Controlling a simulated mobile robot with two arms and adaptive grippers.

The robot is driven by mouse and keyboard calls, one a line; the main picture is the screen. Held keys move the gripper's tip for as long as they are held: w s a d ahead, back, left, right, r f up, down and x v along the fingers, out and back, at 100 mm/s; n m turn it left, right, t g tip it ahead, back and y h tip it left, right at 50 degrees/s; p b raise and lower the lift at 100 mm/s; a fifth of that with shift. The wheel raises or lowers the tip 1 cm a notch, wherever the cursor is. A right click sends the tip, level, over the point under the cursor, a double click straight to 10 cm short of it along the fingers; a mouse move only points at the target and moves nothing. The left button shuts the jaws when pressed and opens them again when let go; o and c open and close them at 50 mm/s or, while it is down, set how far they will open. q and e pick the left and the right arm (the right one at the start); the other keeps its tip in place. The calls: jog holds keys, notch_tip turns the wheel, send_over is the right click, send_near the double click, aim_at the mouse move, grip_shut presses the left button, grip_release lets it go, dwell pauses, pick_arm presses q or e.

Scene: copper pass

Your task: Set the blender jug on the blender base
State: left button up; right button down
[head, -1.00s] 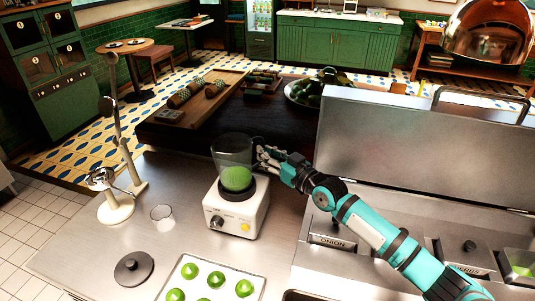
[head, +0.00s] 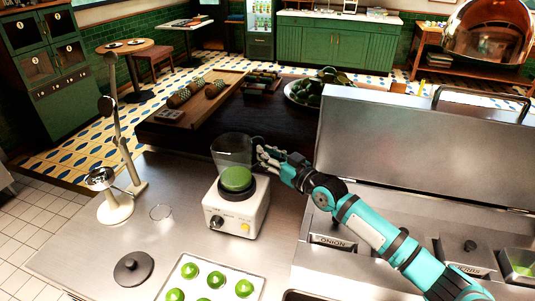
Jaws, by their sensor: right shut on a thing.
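The blender jug (head: 232,153) is clear, with green contents (head: 236,179) in its lower part. It stands upright on the dark collar of the white blender base (head: 236,211), which has a dark knob and a yellow button. My right gripper (head: 262,157) is at the jug's right side and shut on the jug, apparently at its handle. The exact finger contact is small and partly hidden. My left gripper is not in view.
A cream stand (head: 118,208) is at left. A steel bin with raised lid (head: 410,150) is at right.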

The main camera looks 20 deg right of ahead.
jog(key=shift+f+b, duration=0.3)
jog(key=shift+b, duration=0.1)
jog(key=c, duration=1.6)
grip_release()
jog(key=shift+o, duration=0.2)
jog(key=shift+s+f, duration=0.1)
jog(key=shift+f, duration=0.1)
jog(key=p+v, duration=0.4)
jog(key=v, duration=0.7)
